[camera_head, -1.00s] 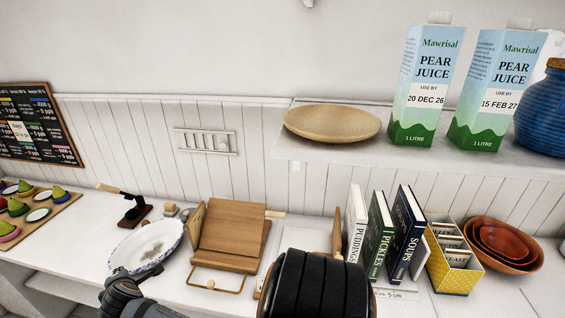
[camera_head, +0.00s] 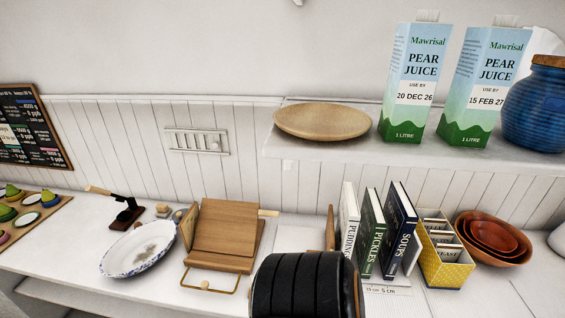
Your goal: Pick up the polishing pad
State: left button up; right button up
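I cannot pick out a polishing pad with certainty in the head view. Small blocky items (camera_head: 163,210) lie on the counter behind the plate, too small to identify. Left of them is a dark object with a wooden handle (camera_head: 128,214) on a brown base. Neither gripper shows. A large black ribbed part, apparently of my arm, fills the bottom centre and hides the counter behind it.
A wooden stand (camera_head: 226,236), upright books (camera_head: 371,233), a yellow patterned box (camera_head: 446,272) and nested brown bowls (camera_head: 492,238) line the counter (camera_head: 60,245). The shelf above (camera_head: 330,152) holds a wooden dish (camera_head: 322,121), two juice cartons (camera_head: 411,85) and a blue jar (camera_head: 538,108).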

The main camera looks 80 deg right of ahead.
aim_at(164, 210)
jog(key=z, duration=1.45)
jog(key=i+j, duration=0.1)
jog(key=j, duration=0.15)
jog(key=j+z, duration=0.1)
jog(key=j, duration=0.15)
jog(key=i, duration=0.05)
